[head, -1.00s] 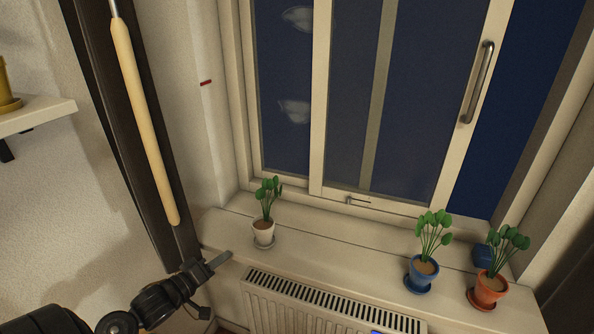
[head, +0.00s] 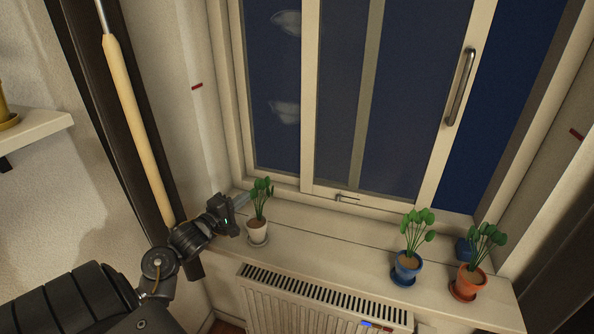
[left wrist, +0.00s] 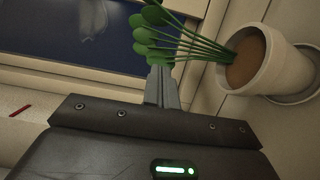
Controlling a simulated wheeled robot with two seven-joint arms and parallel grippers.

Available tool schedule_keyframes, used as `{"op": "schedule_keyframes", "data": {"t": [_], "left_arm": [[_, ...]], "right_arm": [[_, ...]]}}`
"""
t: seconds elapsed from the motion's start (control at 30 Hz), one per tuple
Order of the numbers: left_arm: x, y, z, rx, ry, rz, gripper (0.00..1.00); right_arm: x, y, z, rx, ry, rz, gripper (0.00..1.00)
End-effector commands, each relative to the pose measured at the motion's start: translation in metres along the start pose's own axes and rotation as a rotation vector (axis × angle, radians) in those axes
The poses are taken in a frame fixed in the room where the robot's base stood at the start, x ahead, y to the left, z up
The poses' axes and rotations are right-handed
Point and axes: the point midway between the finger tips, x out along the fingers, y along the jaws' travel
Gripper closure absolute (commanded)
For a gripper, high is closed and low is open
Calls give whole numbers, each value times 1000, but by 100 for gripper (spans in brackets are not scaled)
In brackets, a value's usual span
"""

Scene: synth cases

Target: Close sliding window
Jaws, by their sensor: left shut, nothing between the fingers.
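The sliding window sash (head: 311,100) has a cream frame and a grey vertical bar handle (head: 461,87) on its right stile. A dark blue gap (head: 500,110) shows between the sash and the right side of the window frame. A small latch (head: 347,197) sits on the bottom rail. My left gripper (head: 241,199) is shut and empty at the left end of the sill, just left of the white-potted plant and far from the handle. In the left wrist view its fingers (left wrist: 160,85) are together, beside the plant's leaves; I cannot tell whether they touch. My right gripper is out of view.
The white-potted plant (head: 257,229) stands close to my left gripper. A radiator (head: 310,305) is below.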

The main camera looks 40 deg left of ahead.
Motion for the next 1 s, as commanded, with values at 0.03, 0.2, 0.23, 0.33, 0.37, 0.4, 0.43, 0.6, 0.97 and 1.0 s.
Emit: {"op": "schedule_keyframes", "data": {"t": [0.03,0.2,0.23,0.33,0.37,0.4,0.43,0.6,0.97,1.0], "left_arm": [[6,1,0,-2,-1,1,100],[37,3,1,-3,-3,2,100],[43,3,1,-3,-3,2,100],[66,3,1,-3,-3,1,100],[72,3,1,-3,-2,1,100],[81,3,2,-2,-3,1,100],[88,3,2,-2,-4,0,100],[125,3,2,-1,-4,1,100],[199,3,2,1,-3,-1,100],[198,4,13,0,-6,-3,100]], "right_arm": [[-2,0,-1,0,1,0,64],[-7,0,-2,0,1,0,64],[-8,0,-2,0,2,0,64],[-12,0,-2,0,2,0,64],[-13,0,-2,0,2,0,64],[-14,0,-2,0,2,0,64],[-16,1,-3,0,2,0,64],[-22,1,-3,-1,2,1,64],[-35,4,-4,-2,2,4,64],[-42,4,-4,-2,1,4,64]]}}
